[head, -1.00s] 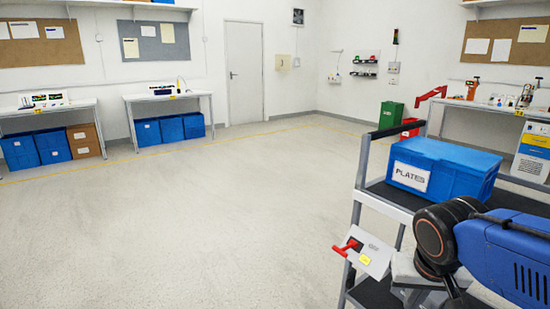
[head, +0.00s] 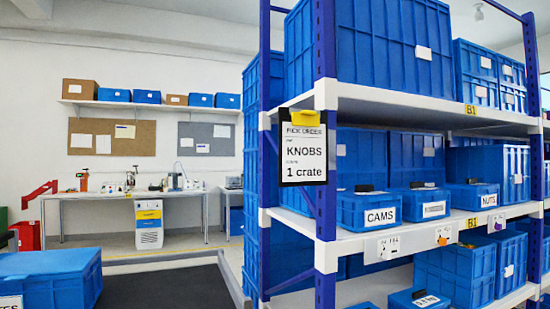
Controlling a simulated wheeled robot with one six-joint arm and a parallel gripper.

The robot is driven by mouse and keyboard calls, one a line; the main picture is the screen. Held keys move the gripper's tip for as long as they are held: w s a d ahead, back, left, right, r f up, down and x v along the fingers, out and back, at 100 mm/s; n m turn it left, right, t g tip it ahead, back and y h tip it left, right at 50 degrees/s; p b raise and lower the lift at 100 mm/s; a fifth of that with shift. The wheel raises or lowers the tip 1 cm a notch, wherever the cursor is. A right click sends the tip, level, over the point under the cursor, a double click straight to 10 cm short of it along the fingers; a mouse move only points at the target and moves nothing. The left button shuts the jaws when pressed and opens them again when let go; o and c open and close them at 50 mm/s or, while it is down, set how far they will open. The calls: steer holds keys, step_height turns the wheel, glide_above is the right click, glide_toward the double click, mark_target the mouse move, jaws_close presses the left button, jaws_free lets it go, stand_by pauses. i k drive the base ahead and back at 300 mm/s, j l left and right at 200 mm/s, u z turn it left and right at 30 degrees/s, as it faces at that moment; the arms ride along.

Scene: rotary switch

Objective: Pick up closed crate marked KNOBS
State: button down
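An order sheet (head: 303,148) on the rack post reads "PICK ORDER", "KNOBS" and "1 crate". I cannot make out a crate marked KNOBS. On the middle shelf (head: 395,237) a small blue crate (head: 357,213) reads "CAMS". Beside it a similar crate (head: 415,205) has a label too small to read. Further right a crate (head: 483,195) reads "NUTS". On the lower shelf a crate (head: 418,299) has a tilted, unclear label, cut by the picture edge. My gripper is not in view.
A large blue crate (head: 55,280) stands at lower left, its label cut off, next to a bare dark surface (head: 165,290). Bigger blue boxes (head: 395,40) fill the upper shelf. A bench (head: 120,197) and a white-blue cabinet (head: 149,224) stand behind.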

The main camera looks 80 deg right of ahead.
mark_target(421, 203)
steer(key=z, duration=2.3)
steer(key=l, duration=1.45)
steer(key=k+l, duration=0.15)
steer(key=l, duration=1.25)
